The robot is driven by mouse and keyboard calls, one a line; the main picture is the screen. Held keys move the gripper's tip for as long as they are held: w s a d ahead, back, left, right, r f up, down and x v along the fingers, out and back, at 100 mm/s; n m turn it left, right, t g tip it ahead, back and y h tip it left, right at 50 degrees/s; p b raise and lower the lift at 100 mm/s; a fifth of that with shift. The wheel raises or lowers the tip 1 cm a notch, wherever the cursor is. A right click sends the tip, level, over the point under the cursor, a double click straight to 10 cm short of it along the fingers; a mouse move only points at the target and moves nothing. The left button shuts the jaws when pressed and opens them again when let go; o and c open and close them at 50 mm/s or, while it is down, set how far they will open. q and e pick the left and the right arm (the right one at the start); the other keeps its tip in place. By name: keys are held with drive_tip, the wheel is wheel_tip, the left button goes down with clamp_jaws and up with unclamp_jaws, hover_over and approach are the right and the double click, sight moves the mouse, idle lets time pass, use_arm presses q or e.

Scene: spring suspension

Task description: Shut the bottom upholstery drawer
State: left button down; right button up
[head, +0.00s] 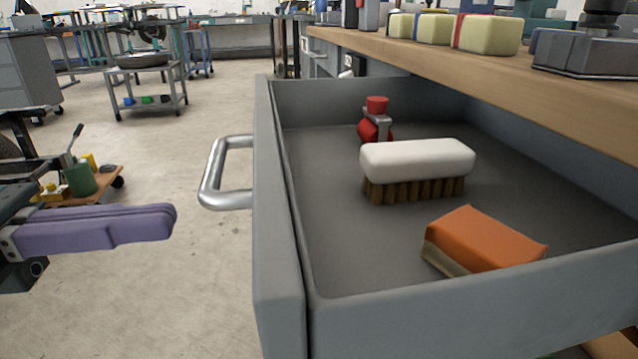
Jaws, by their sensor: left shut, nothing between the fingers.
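The grey drawer (279,230) stands pulled out from under a wooden worktop, with its inside in view. Its silver bar handle (212,174) sticks out to the left from the drawer front. My left gripper (172,222) has purple fingers, closed together and empty. It is to the left of the handle and a little lower in the picture, apart from it. Inside the drawer are a white-topped brush (417,161), a red bottle (372,128) and an orange sponge-like block (484,240). My right gripper does not show.
The wooden worktop (480,70) overhangs the drawer, with several yellowish blocks and a dark grey device (588,52) on it. A low cart with a green can (80,179) stands at the left. The floor between cart and drawer is clear.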

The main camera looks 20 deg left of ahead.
use_arm(q)
drive_tip(key=x, duration=0.5)
drive_tip(key=shift+w+d+b, duration=0.2)
drive_tip(key=shift+d+b, duration=0.1)
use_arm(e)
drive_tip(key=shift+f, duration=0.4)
